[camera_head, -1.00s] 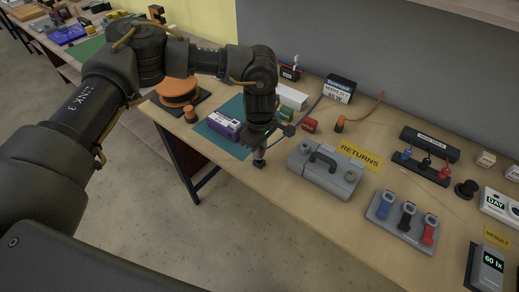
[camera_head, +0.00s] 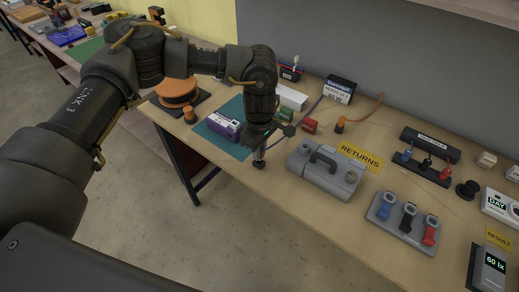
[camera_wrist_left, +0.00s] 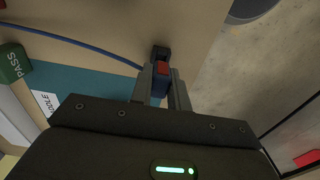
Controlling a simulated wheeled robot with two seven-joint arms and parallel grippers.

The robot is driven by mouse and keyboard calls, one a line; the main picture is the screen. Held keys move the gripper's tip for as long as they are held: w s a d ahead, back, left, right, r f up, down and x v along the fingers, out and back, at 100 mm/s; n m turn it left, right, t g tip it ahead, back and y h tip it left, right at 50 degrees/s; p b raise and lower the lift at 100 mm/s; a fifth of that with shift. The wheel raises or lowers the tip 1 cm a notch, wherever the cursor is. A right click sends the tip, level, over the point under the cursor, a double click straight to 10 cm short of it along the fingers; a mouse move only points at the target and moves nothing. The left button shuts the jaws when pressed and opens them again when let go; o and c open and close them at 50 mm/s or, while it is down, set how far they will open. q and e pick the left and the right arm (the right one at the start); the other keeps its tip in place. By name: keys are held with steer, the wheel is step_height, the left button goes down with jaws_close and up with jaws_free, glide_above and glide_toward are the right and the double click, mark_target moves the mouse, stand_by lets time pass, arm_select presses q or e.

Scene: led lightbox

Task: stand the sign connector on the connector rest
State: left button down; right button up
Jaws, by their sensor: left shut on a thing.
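My left gripper (camera_wrist_left: 161,92) is shut on the sign connector (camera_wrist_left: 162,69), a small blue piece with a red face, seen between the fingers in the wrist view. A blue cable (camera_wrist_left: 85,44) runs from the left toward it. The connector rest appears to be the small dark block (camera_wrist_left: 160,52) just past the connector. It also shows as a dark block (camera_head: 258,165) near the table's front edge in the head view, below my left gripper (camera_head: 259,154). The connector is at or touching the rest; whether it is seated, I cannot tell. My right gripper is not in view.
A grey case with a handle (camera_head: 324,169) stands right of the gripper. A purple-and-white box (camera_head: 223,126) lies on the teal mat (camera_head: 233,106) to the left. Red and green blocks (camera_head: 309,125) stand behind. The table edge is close in front.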

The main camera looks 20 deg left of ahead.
arm_select(q)
steer(key=shift+f+b, duration=0.95)
steer(key=shift+f, duration=0.2)
steer(key=c, duration=1.3)
jaws_free()
steer(key=shift+o, duration=0.2)
steer(key=shift+r, duration=0.1)
steer(key=shift+r+p, duration=2.15)
steer(key=shift+r, duration=1.85)
